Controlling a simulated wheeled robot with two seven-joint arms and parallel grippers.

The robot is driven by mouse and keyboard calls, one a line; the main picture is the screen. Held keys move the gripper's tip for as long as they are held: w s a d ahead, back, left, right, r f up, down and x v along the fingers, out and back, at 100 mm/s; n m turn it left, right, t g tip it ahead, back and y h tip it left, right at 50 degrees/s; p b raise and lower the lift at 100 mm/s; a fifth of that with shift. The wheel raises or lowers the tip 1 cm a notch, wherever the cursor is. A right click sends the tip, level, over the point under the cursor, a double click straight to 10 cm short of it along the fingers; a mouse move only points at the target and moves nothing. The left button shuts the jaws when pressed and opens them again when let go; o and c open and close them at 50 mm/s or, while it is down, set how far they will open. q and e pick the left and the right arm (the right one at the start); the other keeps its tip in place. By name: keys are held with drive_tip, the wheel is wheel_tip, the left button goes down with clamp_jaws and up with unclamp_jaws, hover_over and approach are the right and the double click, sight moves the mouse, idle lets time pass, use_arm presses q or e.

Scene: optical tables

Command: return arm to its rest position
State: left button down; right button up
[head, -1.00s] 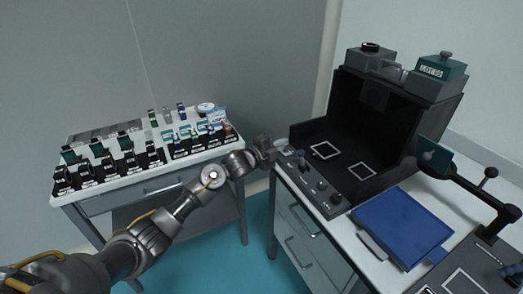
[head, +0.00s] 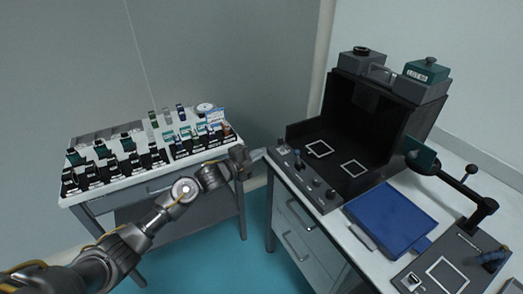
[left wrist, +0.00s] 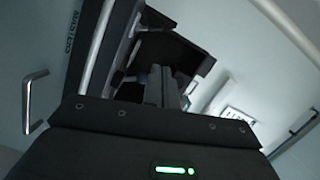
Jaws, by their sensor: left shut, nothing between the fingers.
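My left arm comes in from the lower left of the head view. Its gripper (head: 256,156) is shut and empty, beside the left front edge of the right-hand table. In the left wrist view the closed fingers (left wrist: 165,88) show in the middle with nothing between them. My right arm and gripper are in neither view.
A white-topped table (head: 72,197) on the left bears several small labelled items. The right-hand table (head: 340,224) bears a black open-fronted box (head: 345,112), a blue pad (head: 388,218) and a dark device with a jointed arm (head: 425,278). Teal floor (head: 256,215) shows between the tables.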

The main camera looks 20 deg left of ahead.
use_arm(q)
drive_tip(key=a+f+n+y, duration=0.2)
drive_tip(key=a+f+n, duration=0.1)
drive_tip(key=f, duration=0.3)
drive_tip(key=a+f+n+g+y, duration=0.1)
drive_tip(key=a+f+n+y, duration=0.1)
drive_tip(key=a+f+n, duration=0.3)
drive_tip(key=a+f+n+y, duration=0.1)
drive_tip(key=f+n, duration=0.1)
drive_tip(key=f, duration=0.5)
drive_tip(key=s+a+f+n+g+y, duration=0.25)
drive_tip(key=s+f, duration=0.45)
drive_tip(key=f, duration=0.5)
drive_tip(key=s+a+f+n+g+y, duration=0.2)
drive_tip(key=s+f+n+g, duration=0.25)
drive_tip(key=s+f, duration=1.45)
drive_tip(key=s+d+f+g, duration=0.1)
drive_tip(key=s+f+g, duration=0.1)
drive_tip(key=s, duration=1)
drive_tip(key=s+d+f+n+g, duration=0.1)
drive_tip(key=s+f, duration=0.3)
drive_tip(key=s, duration=0.8)
drive_tip(key=s+d+f+g, duration=0.2)
drive_tip(key=s+d+f, duration=0.1)
drive_tip(key=s, duration=0.9)
drive_tip(key=shift+d+f+n+g, duration=0.2)
drive_tip(key=shift+f+n+g, duration=0.1)
drive_tip(key=shift+g, duration=0.1)
drive_tip(key=shift+h, duration=0.25)
